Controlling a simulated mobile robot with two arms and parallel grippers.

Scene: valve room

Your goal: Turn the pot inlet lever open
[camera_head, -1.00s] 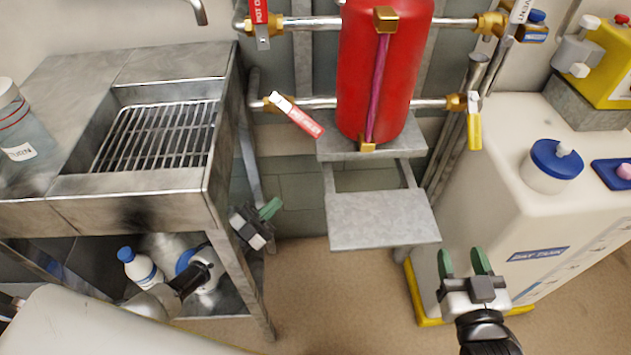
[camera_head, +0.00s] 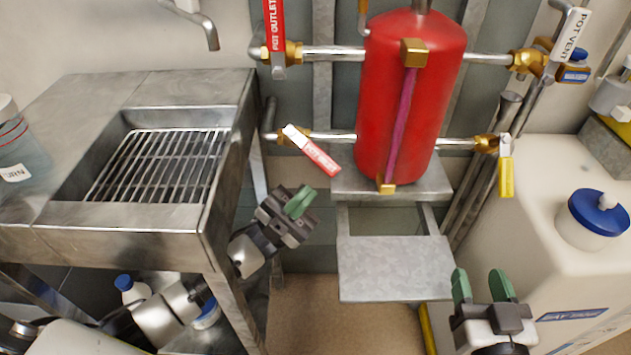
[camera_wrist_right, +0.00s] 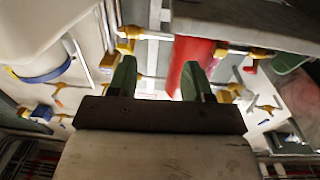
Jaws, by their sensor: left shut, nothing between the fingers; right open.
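The pot inlet lever (camera_head: 318,155) is a red, labelled handle on the lower pipe, left of the red pot (camera_head: 405,105). It slants down to the right from its pale pivot end, across the pipe line. My left gripper (camera_head: 300,203) has green fingertips and is shut and empty. It appears below the lever, beside the sink's front right leg, with a visible gap between them. My right gripper (camera_head: 481,286) is open and empty at the lower right, in front of the white tank. Its green fingers also show in the right wrist view (camera_wrist_right: 160,78).
The steel sink (camera_head: 130,218) stands left of my left gripper. A grey step plate (camera_head: 393,268) juts out below the pot. The red pot outlet lever (camera_head: 275,30), white pot vent lever (camera_head: 570,38) and yellow lever (camera_head: 506,175) are nearby. A white tank (camera_head: 570,270) stands right.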

